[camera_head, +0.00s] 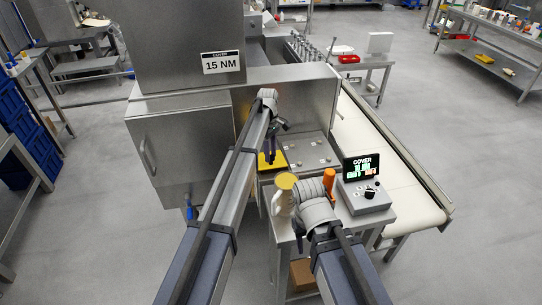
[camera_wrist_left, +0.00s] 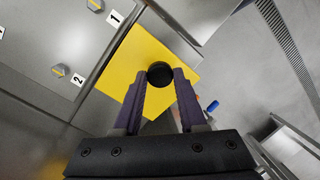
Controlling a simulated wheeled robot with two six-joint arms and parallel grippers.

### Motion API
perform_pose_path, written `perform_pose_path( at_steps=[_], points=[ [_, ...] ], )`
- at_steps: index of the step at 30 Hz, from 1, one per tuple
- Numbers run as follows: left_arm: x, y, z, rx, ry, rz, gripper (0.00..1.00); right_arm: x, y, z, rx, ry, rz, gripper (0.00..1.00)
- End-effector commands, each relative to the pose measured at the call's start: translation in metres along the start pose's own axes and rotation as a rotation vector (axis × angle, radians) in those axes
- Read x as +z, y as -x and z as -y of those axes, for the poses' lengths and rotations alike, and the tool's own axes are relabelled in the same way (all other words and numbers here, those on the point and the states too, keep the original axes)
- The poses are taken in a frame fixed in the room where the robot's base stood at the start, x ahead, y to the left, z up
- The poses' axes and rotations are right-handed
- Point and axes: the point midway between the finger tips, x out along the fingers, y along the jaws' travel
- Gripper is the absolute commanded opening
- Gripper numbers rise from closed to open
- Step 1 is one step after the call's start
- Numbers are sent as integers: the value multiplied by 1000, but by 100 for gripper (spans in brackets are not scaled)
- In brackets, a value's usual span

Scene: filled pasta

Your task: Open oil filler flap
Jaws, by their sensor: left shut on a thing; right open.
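In the head view the flap (camera_head: 265,164) shows at the near left corner of the machine's sunken top. My left gripper (camera_head: 269,151) points down over it. Its purple fingers (camera_wrist_left: 159,84) are shut on the black knob. My right gripper's wrist (camera_head: 316,208) is over the small front table, and its fingers are hidden there.
A cream jug (camera_head: 283,198), an orange cylinder (camera_head: 329,178) and a control box with a "COVER" screen (camera_head: 361,168) stand on the small table. Numbered bolts (camera_wrist_left: 96,5) sit beside the flap. A tall housing labelled "15 NM" (camera_head: 223,62) rises behind; a conveyor (camera_head: 385,160) runs along the right.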

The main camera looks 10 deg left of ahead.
Motion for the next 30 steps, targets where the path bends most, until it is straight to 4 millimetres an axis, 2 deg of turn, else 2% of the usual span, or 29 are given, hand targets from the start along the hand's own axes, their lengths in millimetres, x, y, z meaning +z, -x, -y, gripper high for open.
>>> perform_pose_path(
  at_steps=[1, 6, 17, 18, 25, 30],
  points=[
    [-5, 8, -9, -32, 1, 34, 0, 0, 4, 0, 0, 0, 0, 50],
    [-9, 16, -11, -114, -1, 115, 0, 0, 3, 0, 0, 0, 0, 50],
    [-8, 17, -9, -133, -3, 136, 0, 0, 3, 0, 0, 0, 0, 50],
    [-8, 17, -9, -133, -3, 136, 43, 0, 3, 0, 0, 0, 0, 50],
    [-8, 17, -8, -133, -2, 135, 69, 0, 3, 0, 0, 0, 0, 50],
    [-8, 17, -8, -133, -1, 134, 71, 0, 3, 0, 0, 0, 0, 50]
  ],
)
